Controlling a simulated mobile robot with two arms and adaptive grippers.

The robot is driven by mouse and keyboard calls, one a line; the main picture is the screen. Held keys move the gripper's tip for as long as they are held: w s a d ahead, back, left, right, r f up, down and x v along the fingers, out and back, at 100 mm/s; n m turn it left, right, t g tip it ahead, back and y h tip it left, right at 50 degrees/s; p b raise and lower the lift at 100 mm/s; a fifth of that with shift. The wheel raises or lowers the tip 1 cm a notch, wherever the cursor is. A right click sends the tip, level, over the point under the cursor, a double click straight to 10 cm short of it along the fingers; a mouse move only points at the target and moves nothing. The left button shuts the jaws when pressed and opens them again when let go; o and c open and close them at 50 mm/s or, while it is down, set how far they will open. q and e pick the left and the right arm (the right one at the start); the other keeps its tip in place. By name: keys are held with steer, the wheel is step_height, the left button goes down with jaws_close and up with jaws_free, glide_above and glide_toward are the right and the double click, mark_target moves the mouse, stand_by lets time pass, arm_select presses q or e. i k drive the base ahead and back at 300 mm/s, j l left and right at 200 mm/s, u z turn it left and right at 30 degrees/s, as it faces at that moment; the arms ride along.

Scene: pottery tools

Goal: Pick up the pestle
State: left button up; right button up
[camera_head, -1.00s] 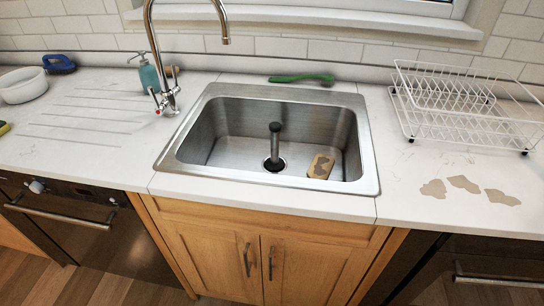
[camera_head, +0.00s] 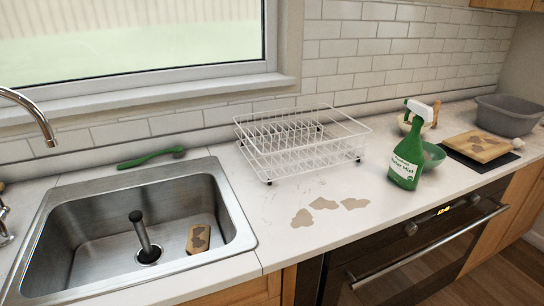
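No gripper shows in the head view. Two things have a pestle-like shape, and I cannot tell for sure which is the pestle. A short tan rod (camera_head: 436,113) stands upright by a cream bowl (camera_head: 404,124), partly hidden behind the green spray bottle (camera_head: 407,150). I cannot tell whether it is in the bowl or behind it. A dark rod with a rounded top (camera_head: 140,230) stands tilted at the drain in the steel sink (camera_head: 85,205).
A white wire dish rack (camera_head: 300,140) stands on the counter between sink and bottle. A green bowl (camera_head: 433,155), a wooden board (camera_head: 476,146) and a grey tub (camera_head: 508,115) are at the right. A green brush (camera_head: 150,158) lies behind the sink. Flat brown patches (camera_head: 325,203) mark the front counter.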

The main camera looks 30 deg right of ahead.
mark_target(437, 103)
steer(key=z, duration=2)
